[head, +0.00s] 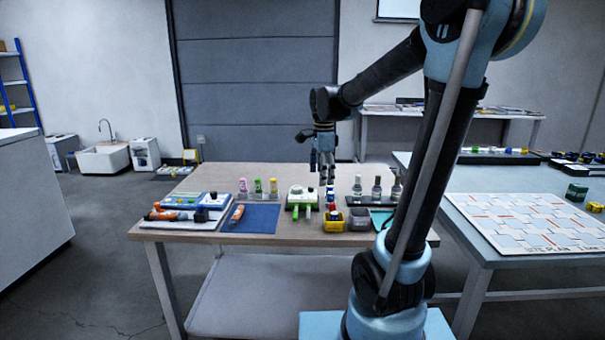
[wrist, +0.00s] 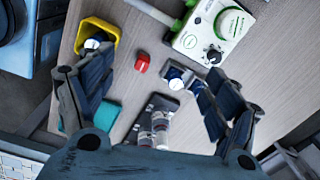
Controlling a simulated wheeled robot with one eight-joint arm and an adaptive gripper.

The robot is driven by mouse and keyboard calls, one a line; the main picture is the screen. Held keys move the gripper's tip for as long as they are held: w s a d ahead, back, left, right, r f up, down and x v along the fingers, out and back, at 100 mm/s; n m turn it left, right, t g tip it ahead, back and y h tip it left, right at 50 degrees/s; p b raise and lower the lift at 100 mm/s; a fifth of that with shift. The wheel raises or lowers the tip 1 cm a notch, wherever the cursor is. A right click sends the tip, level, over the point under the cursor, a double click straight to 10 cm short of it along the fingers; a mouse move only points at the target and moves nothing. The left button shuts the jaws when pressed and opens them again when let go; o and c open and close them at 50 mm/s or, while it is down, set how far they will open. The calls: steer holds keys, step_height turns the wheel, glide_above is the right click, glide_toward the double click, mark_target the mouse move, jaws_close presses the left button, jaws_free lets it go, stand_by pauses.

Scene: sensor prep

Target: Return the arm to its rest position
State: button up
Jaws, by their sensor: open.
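My gripper (head: 326,182) hangs down over the back middle of the wooden table, at the end of my raised arm. In the wrist view my gripper (wrist: 155,88) has its two dark fingers spread wide, with nothing held between them. Below and beyond the fingers are a small red block (wrist: 142,62) and a blue item with a round white top (wrist: 176,84). They appear to lie on or near the table, apart from the fingers. The fingers partly cover the table in the wrist view.
A white-and-green device (head: 302,198), a yellow bin (head: 333,224), a grey bin (head: 359,222) and several bottles (head: 377,189) stand close around below. A blue mat (head: 262,219) and a tray of tools (head: 185,215) are to the left. A second table (head: 478,260) is at right.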

steer(key=s+d+f+n, duration=0.4)
steer(key=s+n, duration=0.1)
steer(key=s, duration=0.2)
steer(key=s+d+f+n+t, duration=0.1)
steer(key=s+d+f+n, duration=0.3)
steer(key=s, duration=0.4)
steer(key=s+d+f+n, duration=0.4)
steer(key=s+f+n, duration=0.1)
steer(key=s, duration=0.3)
steer(key=shift+s+d+n+t, duration=0.2)
steer(key=shift+d+n+t, duration=0.15)
steer(key=shift+n, duration=0.35)
steer(key=shift+f, duration=0.1)
steer(key=shift+w+f, duration=0.2)
steer(key=shift+w, duration=0.3)
steer(key=shift+c, duration=0.6)
